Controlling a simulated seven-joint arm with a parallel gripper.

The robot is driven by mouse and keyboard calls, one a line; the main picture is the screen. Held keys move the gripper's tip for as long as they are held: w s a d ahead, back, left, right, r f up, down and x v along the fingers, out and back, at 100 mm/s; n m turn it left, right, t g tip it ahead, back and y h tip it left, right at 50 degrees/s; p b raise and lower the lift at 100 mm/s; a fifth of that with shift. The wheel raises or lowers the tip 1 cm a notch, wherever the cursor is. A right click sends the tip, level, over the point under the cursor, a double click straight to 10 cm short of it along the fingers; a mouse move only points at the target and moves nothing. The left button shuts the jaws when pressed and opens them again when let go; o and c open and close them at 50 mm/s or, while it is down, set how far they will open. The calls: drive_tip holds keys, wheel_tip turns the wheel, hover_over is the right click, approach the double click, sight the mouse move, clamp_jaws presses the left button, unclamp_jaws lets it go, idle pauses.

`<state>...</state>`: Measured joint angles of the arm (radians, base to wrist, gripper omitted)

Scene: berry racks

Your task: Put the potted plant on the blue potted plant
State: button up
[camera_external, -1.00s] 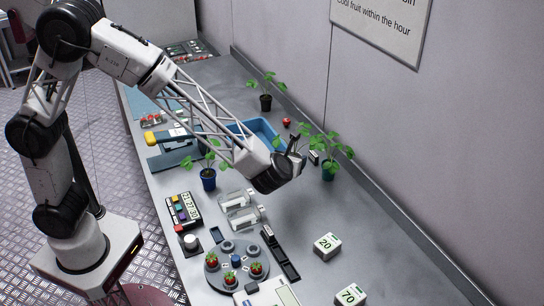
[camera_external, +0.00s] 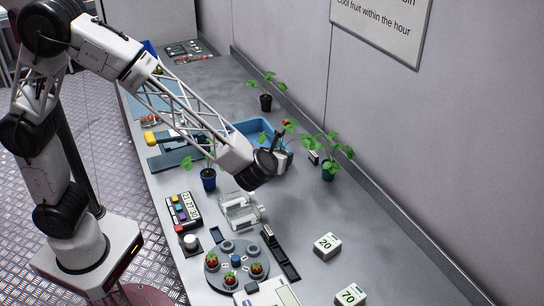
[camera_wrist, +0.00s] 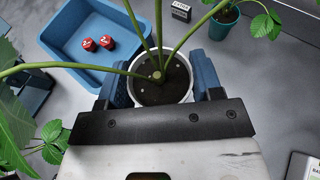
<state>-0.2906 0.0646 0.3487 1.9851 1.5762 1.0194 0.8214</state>
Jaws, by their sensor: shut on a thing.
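My gripper (camera_external: 280,158) is shut on a potted plant, above the counter just in front of the blue tray. In the wrist view the pale-rimmed pot (camera_wrist: 161,84), with dark soil and green stems, sits between the two blue fingers. In the external view the arm's end partly hides this pot; some of its leaves show above. The blue potted plant (camera_external: 208,180) stands upright on the counter, to the left of my gripper. Its green leaves spread above the dark blue pot. The held plant is apart from it.
A teal-potted plant (camera_external: 328,171) stands right of my gripper, and a black-potted plant (camera_external: 265,103) behind. Clear jars (camera_external: 240,211) and a round berry rack (camera_external: 234,281) are in front. The counter's right side has free room.

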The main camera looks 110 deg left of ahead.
drive_tip(key=s+d, duration=0.4)
drive_tip(key=s, duration=0.8)
drive_tip(key=s+d, duration=0.5)
drive_tip(key=s, duration=0.7)
drive_tip(key=s+d, duration=0.4)
drive_tip(key=s, duration=0.9)
drive_tip(key=shift+d, duration=0.15)
drive_tip(key=shift+r, duration=0.1)
hover_over(208, 173)
drive_tip(key=shift+f, duration=0.75)
drive_tip(key=shift+f, duration=1.75)
drive_tip(key=shift+f, duration=0.2)
